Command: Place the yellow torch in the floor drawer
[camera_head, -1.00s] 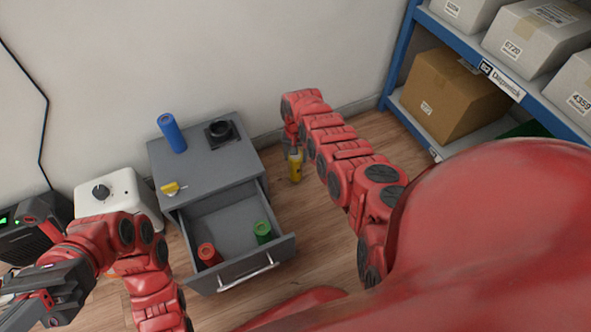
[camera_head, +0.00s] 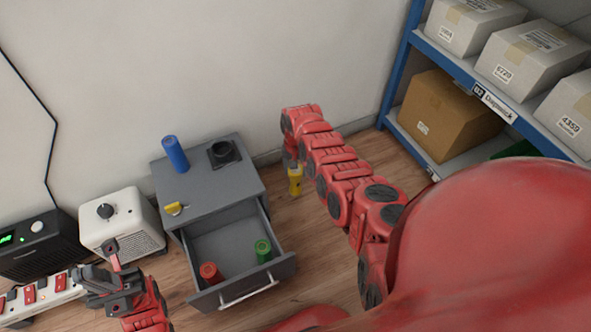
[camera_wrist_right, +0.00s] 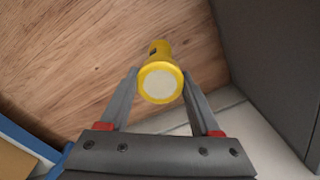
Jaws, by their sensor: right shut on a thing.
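The yellow torch (camera_head: 295,183) is held near the floor just right of the grey cabinet in the head view. In the right wrist view the torch (camera_wrist_right: 160,82) points its pale round end at the camera. My right gripper (camera_wrist_right: 160,85) is shut on it, one finger on each side; in the head view my arm mostly hides this gripper. The floor drawer (camera_head: 222,240) is pulled open from the cabinet, with a red cylinder (camera_head: 210,272) and a green cylinder (camera_head: 263,250) inside. My left gripper (camera_head: 108,278) is left of the drawer; its opening is unclear.
A blue cylinder (camera_head: 175,154), a black holder (camera_head: 223,154) and a small yellow object (camera_head: 174,208) are on the cabinet top (camera_head: 205,190). A white device (camera_head: 122,222) stands left. A blue-framed shelf (camera_head: 460,69) with boxes is right. The drawer's back half is clear.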

